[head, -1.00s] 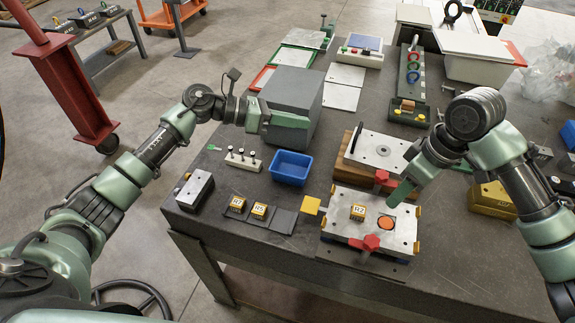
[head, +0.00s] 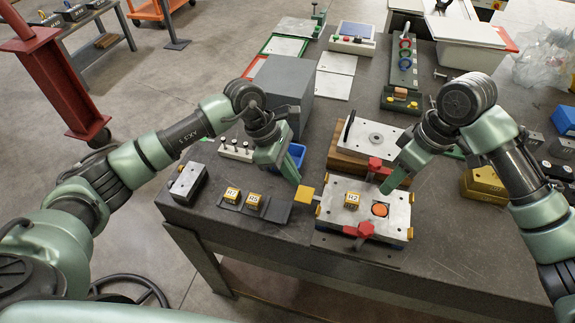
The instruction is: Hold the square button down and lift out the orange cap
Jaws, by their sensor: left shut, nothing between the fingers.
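The orange cap (head: 380,209) sits in a round hole in the grey mould plate (head: 335,210), near its right side. A yellow square button (head: 304,193) sticks out at the plate's left edge. My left gripper (head: 295,181) is shut and empty, pointing down with its tips right beside the button's far side. I cannot tell whether it touches the button. My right gripper (head: 388,188) points down just behind the orange cap, apart from it. Its fingers overlap in this view, so its opening is unclear.
A blue bin (head: 297,153) is behind my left gripper.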

